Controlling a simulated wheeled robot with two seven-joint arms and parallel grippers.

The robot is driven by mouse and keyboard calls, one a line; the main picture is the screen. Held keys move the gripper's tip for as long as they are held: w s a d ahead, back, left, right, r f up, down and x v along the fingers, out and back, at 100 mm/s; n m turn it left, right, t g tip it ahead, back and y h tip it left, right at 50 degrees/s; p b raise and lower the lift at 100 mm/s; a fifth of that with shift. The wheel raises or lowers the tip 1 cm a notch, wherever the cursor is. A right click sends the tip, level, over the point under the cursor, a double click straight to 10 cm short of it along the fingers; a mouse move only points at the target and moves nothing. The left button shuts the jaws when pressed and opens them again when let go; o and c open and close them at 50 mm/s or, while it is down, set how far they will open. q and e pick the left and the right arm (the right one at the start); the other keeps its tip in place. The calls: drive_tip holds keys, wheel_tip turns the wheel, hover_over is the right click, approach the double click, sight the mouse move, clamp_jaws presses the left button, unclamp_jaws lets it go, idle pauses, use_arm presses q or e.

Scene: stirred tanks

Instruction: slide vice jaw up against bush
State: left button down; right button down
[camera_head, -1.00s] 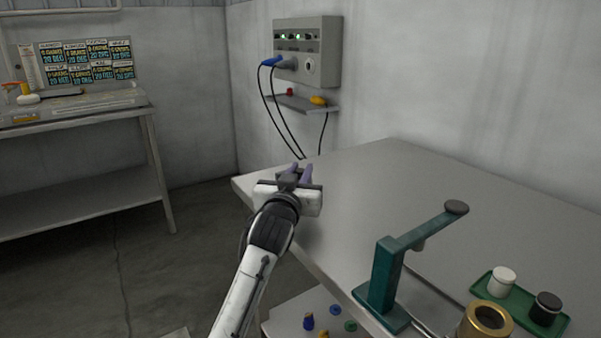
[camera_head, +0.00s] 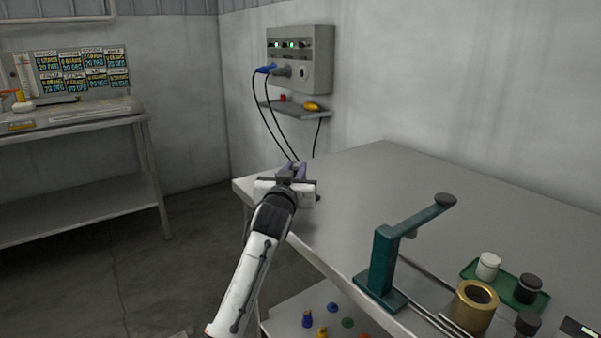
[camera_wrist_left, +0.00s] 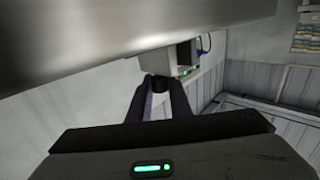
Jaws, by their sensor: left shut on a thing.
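A brass bush (camera_head: 474,306), a thick open ring, stands upright at the right front of the grey table. Thin metal rails (camera_head: 432,318) run beside it from a teal lever stand (camera_head: 384,262). I cannot clearly pick out the vice jaw; a dark knob (camera_head: 527,323) shows just right of the bush. My left gripper (camera_head: 297,171) is at the table's far left edge, well away from the bush. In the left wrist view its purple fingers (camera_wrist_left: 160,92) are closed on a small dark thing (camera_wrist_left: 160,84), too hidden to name. My right gripper is out of view.
A green tray (camera_head: 468,271) with a white-lidded jar (camera_head: 488,266) and a black-lidded jar (camera_head: 528,288) lies behind the bush. A wall box (camera_head: 300,60) with cables hangs beyond the table. Colored pieces lie on a lower shelf (camera_head: 285,321). The table's middle is clear.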

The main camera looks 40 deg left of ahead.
use_arm(q)
drive_tip(key=c, duration=1.6)
unclamp_jaws()
drive_tip(key=v, duration=1)
drive_tip(key=shift+s+p, duration=0.15)
drive_tip(key=shift+p, duration=0.25)
drive_tip(key=shift+f, duration=0.1)
